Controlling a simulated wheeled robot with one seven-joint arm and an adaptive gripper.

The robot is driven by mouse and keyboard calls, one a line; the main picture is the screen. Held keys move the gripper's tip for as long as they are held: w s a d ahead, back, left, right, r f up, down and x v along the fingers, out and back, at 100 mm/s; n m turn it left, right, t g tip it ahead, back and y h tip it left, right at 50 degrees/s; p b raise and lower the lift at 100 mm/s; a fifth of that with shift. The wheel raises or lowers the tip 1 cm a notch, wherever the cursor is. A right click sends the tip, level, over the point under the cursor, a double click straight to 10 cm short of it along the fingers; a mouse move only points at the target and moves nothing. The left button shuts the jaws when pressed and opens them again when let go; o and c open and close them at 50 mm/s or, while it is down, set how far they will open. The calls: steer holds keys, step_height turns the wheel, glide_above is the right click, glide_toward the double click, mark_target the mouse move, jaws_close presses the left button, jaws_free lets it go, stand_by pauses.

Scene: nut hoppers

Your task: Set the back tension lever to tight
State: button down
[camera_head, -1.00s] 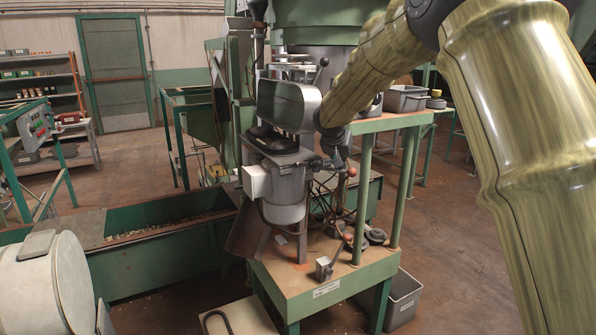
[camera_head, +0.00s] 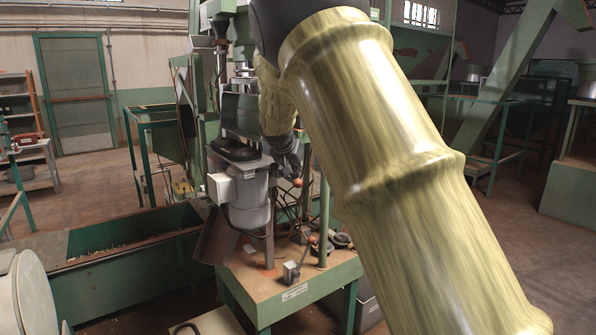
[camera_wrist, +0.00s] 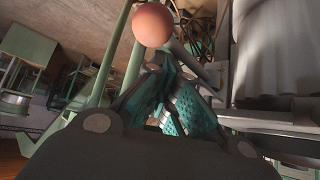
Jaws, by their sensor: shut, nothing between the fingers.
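Two ball-topped levers show on the green machine bench in the head view. A red-orange ball knob (camera_head: 298,183) is the higher one, just below my gripper (camera_head: 293,164). A second red-orange knob (camera_head: 312,240) sits lower and nearer the front, on a tilted rod. I cannot tell for certain which is the back tension lever, or its setting. In the wrist view, one orange ball (camera_wrist: 152,25) is just beyond the tips of my gripper (camera_wrist: 172,78). The teal-padded fingers are together and empty. The ball appears apart from them; its rod is mostly hidden.
The motor (camera_head: 250,200) and its metal housing stand immediately left of my gripper. A green post (camera_head: 324,220) rises to the right of the levers. A small metal block (camera_head: 291,272) sits on the bench front. A trough (camera_head: 130,265) lies at left.

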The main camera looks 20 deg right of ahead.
steer(key=shift+a+f, duration=0.25)
steer(key=shift+a, duration=0.05)
stand_by(0.4)
steer(key=shift+a+r, duration=0.1)
steer(key=s+a+r+p, duration=0.1)
steer(key=a+r+p, duration=0.3)
steer(key=a+r, duration=0.2)
steer(key=shift+r, duration=0.8)
